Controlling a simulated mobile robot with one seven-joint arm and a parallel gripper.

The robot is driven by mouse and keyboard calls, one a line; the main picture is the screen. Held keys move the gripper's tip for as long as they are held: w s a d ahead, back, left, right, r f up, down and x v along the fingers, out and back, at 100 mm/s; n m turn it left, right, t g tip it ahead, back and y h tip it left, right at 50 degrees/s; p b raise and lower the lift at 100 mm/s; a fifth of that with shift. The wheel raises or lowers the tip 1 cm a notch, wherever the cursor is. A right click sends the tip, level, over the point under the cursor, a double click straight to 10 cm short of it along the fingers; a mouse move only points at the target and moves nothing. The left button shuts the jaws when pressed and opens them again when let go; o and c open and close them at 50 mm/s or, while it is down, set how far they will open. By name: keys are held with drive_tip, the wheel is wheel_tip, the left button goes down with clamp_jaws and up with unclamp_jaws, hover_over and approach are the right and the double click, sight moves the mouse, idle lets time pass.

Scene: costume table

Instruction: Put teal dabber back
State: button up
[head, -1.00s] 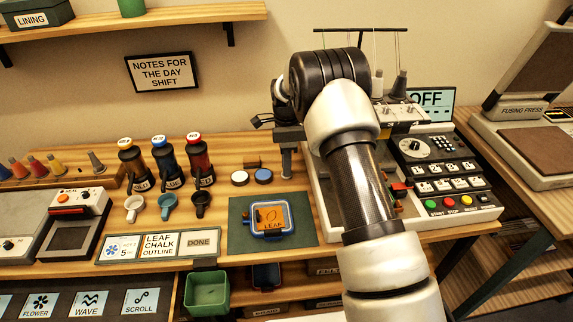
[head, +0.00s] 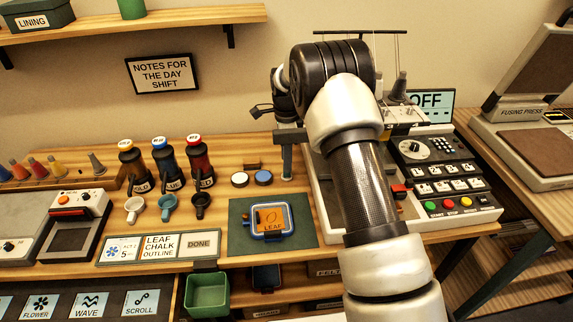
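A small teal cup-shaped piece with a handle (head: 168,206) stands on the wooden table, between a white one (head: 134,209) and a black one (head: 201,204); it may be the teal dabber, but I cannot tell for sure. My arm reaches across the right of the head view and bends left at the top. The dark end of my gripper (head: 260,111) shows beside the arm's elbow, above the table's back edge and well to the right of the teal piece. Most of the gripper is hidden, and I cannot see whether it holds anything.
Several bottles (head: 166,158) stand behind the small cups. A white disc (head: 239,179) and a blue disc (head: 263,177) lie to their right. A framed leaf piece (head: 270,220) lies on a green mat (head: 240,240). The machine (head: 465,195) stands right of my arm.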

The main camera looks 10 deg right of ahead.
wheel_tip(320, 180, up, 9)
drive_tip(key=shift+p, duration=0.3)
